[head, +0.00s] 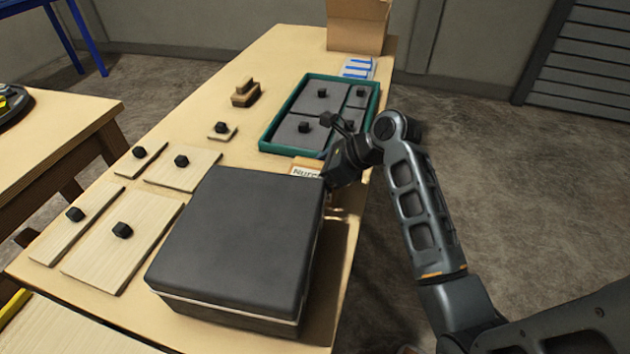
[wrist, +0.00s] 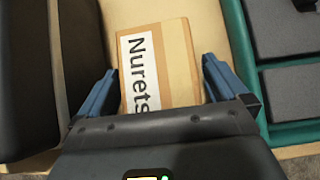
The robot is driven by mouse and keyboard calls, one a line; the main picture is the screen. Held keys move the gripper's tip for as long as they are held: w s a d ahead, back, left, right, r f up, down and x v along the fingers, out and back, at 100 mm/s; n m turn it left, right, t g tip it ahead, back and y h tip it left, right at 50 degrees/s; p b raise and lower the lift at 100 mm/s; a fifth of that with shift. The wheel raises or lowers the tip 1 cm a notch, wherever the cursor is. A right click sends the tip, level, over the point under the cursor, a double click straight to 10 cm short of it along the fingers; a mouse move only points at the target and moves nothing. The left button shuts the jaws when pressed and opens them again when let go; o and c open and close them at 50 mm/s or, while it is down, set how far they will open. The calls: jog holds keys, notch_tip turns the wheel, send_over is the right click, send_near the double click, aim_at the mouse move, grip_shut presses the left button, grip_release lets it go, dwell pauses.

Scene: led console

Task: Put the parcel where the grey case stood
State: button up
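The parcel (head: 306,168) is a small cardboard box with a white label reading "Nurets", partly hidden by my gripper in the head view. It lies on the table between the grey case and the green tray. In the wrist view the parcel (wrist: 160,65) shows between the two blue fingers of my gripper (wrist: 160,68), which are apart, with gaps beside the box. In the head view my gripper (head: 334,172) is low over the parcel's right side. A large dark grey case (head: 240,235), lid shut, stands at the table's near end.
A green tray (head: 265,140) holds grey knobbed panels. Several pale knobbed boards (head: 125,245) lie left of the case. A brown stepped block (head: 245,93), a blue-striped item (head: 358,67) and a cardboard box (head: 357,25) are farther back. Bare table (head: 190,110) shows at left of the tray.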

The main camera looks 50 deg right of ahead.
jog(key=c, duration=1.3)
